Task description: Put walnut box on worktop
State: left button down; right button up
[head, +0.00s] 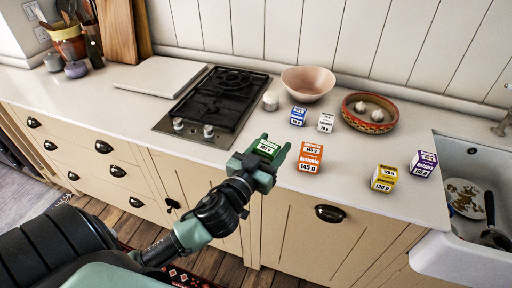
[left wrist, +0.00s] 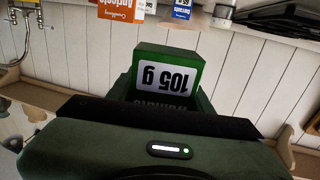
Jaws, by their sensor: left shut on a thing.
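The walnut box is a small green box (head: 267,149) with a white label, part of which reads 105 g in the left wrist view (left wrist: 165,78). My left gripper (head: 271,154) is shut on it, with fingers at its sides. In the head view they appear at the front edge of the pale worktop (head: 228,154), left of an orange box. I cannot tell whether the green box touches the worktop. My right gripper is not in view.
The orange box (head: 310,157) is close on the right. Blue (head: 298,116), white (head: 326,122), yellow (head: 384,178) and purple (head: 423,163) boxes stand farther off. A black hob (head: 215,103) is to the left, a sink (head: 455,255) to the right. Worktop between orange and yellow boxes is clear.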

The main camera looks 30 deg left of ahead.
pick_arm(q)
jog(key=w+a+r+n+y, duration=0.1)
jog(key=w+a+r+y, duration=0.1)
jog(key=w+a+r, duration=0.8)
jog(key=shift+w+a+r, duration=0.25)
jog(key=shift+w+a, duration=0.6)
jog(key=shift+w, duration=0.05)
jog(key=shift+f, duration=0.15)
notch_tip(320, 180, down, 15)
jog(key=shift+r+b, duration=0.1)
jog(key=shift+b, duration=0.3)
jog(key=shift+f+b, duration=0.4)
jog(key=shift+f, duration=1.95)
jog(key=shift+f, duration=0.2)
jog(key=c, duration=0.6)
grip_release()
jog(key=shift+r, duration=0.1)
